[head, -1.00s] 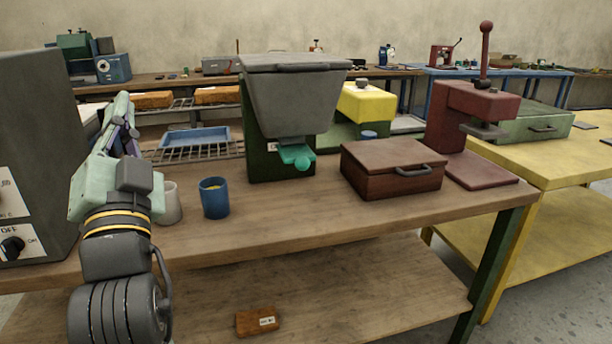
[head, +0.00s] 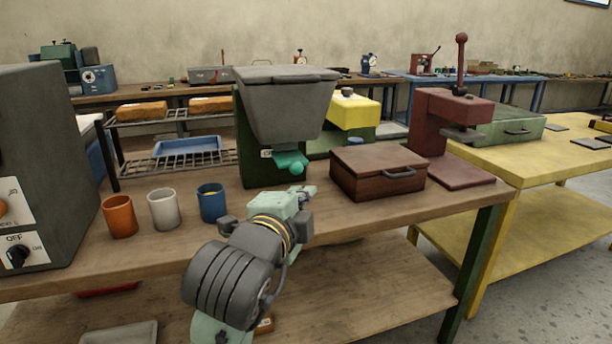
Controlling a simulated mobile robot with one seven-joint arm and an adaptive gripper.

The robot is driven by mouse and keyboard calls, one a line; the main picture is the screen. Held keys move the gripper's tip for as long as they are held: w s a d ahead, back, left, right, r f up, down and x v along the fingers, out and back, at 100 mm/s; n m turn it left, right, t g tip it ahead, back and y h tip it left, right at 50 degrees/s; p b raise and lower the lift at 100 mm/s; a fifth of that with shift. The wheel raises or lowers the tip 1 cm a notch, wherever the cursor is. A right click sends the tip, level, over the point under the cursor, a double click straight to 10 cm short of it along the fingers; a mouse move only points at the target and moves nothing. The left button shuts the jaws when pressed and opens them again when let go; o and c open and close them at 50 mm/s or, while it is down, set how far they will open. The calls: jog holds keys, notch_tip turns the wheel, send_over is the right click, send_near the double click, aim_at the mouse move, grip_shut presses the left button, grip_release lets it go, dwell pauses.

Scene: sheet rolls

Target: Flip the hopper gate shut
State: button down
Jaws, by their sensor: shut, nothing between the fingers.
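The hopper (head: 287,105) is a grey bin on a dark green stand on the wooden bench. Its gate (head: 287,160) is a teal flap with a round knob, sticking out under the bin's mouth. I cannot tell from this view how far the gate is open. My gripper (head: 307,190) is in front of the hopper, a little below and to the right of the gate knob, and appears apart from it. Its fingers look shut and empty, though small and partly hidden by my wrist.
Orange (head: 119,216), white (head: 164,208) and blue (head: 211,203) cups stand left of my arm. A brown lidded box (head: 377,172) and a red press (head: 445,125) stand to the right. A grey machine (head: 45,165) is at the far left. A wire rack (head: 195,160) stands behind the cups.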

aim_at(298, 168)
jog(key=w+f+p, duration=0.2)
jog(key=w+p, duration=0.1)
jog(key=w, duration=1)
jog(key=shift+d, duration=0.4)
jog(key=w, duration=0.2)
jog(key=w+a, duration=0.1)
jog(key=w, duration=0.1)
jog(key=shift+w+a, duration=0.1)
jog(key=shift+a, duration=0.1)
